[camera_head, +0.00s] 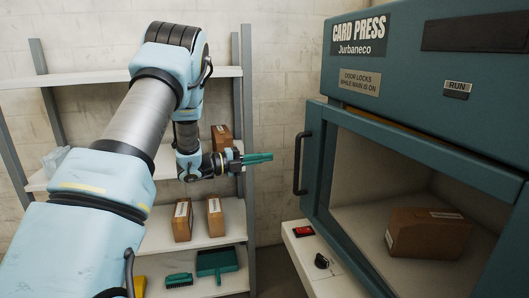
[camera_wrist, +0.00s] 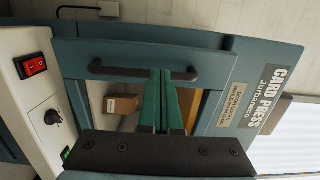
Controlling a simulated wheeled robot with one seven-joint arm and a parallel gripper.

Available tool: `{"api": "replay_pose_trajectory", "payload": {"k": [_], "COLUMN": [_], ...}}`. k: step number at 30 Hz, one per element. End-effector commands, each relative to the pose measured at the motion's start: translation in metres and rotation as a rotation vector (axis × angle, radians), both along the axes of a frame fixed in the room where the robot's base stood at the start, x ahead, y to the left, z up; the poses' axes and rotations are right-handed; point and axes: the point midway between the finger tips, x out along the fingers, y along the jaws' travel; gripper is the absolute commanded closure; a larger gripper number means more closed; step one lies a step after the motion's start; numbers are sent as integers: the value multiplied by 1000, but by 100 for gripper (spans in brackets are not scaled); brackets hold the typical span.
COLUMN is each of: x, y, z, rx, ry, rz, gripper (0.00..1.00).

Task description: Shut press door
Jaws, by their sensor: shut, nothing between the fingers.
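The teal card press (camera_head: 425,45) stands at the right in the head view. Its framed, windowed door (camera_head: 318,160) has a black bar handle (camera_head: 299,163) on its left side. A tan strip shows along the door's top edge, so the door looks ajar; how far is hard to tell. A brown box (camera_head: 428,233) lies inside, also visible in the wrist view (camera_wrist: 122,104). My gripper (camera_head: 270,157) is shut and empty, left of the handle, its teal fingers pointing towards it. In the wrist view, the fingertips (camera_wrist: 161,72) overlap the handle (camera_wrist: 108,70); contact cannot be told.
A white ledge (camera_head: 335,283) below the door carries a red switch (camera_head: 303,231) and a black knob (camera_head: 321,261). Shelves (camera_head: 160,241) with boxes and a green dustpan (camera_head: 217,262) stand behind my arm. Open space lies between shelves and press.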

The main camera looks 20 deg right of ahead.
Motion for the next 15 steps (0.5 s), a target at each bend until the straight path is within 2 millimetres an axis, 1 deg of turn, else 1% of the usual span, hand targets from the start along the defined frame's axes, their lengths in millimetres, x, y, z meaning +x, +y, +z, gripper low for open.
{"api": "replay_pose_trajectory", "payload": {"k": [1, 9, 15], "x": [-1, -1, -2], "y": [-12, -67, -96], "z": [4, 4, 4], "rx": [1, 1, 1], "ry": [1, 1, 1], "rz": [-3, -2, -1], "gripper": [100, 100, 100]}}
